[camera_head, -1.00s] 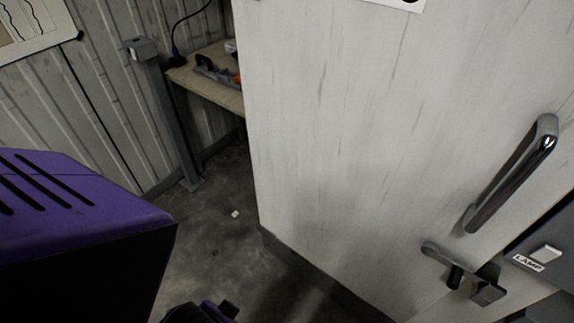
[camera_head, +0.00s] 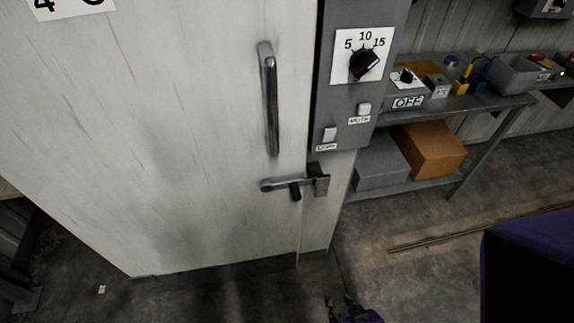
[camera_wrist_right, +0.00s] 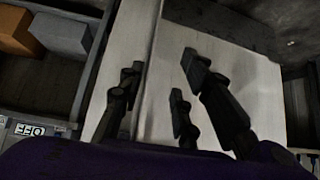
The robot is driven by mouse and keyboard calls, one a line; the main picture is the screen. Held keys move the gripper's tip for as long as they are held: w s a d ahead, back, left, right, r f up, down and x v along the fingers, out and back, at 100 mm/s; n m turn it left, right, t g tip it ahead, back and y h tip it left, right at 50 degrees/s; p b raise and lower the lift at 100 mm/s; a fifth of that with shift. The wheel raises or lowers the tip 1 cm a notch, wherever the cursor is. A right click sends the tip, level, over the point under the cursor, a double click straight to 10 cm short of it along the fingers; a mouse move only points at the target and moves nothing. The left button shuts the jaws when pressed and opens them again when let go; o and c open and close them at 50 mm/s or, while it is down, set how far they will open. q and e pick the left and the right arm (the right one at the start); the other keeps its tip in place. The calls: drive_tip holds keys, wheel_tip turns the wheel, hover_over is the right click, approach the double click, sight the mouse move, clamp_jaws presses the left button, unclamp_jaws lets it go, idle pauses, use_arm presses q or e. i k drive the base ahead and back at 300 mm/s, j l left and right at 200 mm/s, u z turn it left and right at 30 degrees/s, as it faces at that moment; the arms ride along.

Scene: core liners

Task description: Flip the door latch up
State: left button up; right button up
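The door latch (camera_head: 285,187) is a grey metal lever with a dark stub, at the right edge of the white door (camera_head: 190,150) in the head view. The lever lies roughly level, its rounded end to the left and its bracket to the right. My right gripper (camera_head: 343,302) is at the bottom of the head view, below and right of the latch, apart from it. In the right wrist view its dark fingers (camera_wrist_right: 160,80) stand apart with nothing clearly held between them. I cannot make out the latch there. My left gripper is not in view.
A long metal handle (camera_head: 269,98) stands upright above the latch. A grey control box (camera_head: 345,125) with dial and switches is right of it. A shelf table (camera_head: 465,108) holds bins, with an orange-brown box (camera_head: 428,148) below. Floor in front is mostly clear.

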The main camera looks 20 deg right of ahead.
sight(267, 185)
drive_tip(key=j+z, duration=0.1)
drive_tip(key=z, duration=0.3)
drive_tip(key=j+z, duration=0.15)
drive_tip(key=z, duration=0.25)
drive_tip(key=j+z, duration=0.1)
drive_tip(key=z, duration=0.25)
drive_tip(key=k+j+z, duration=0.25)
drive_tip(key=j+z, duration=0.15)
drive_tip(key=k+j+z, duration=0.35)
drive_tip(key=j, duration=0.15)
drive_tip(key=k+j+z, duration=0.25)
drive_tip(key=k+j, duration=0.9)
drive_tip(key=j, duration=0.1)
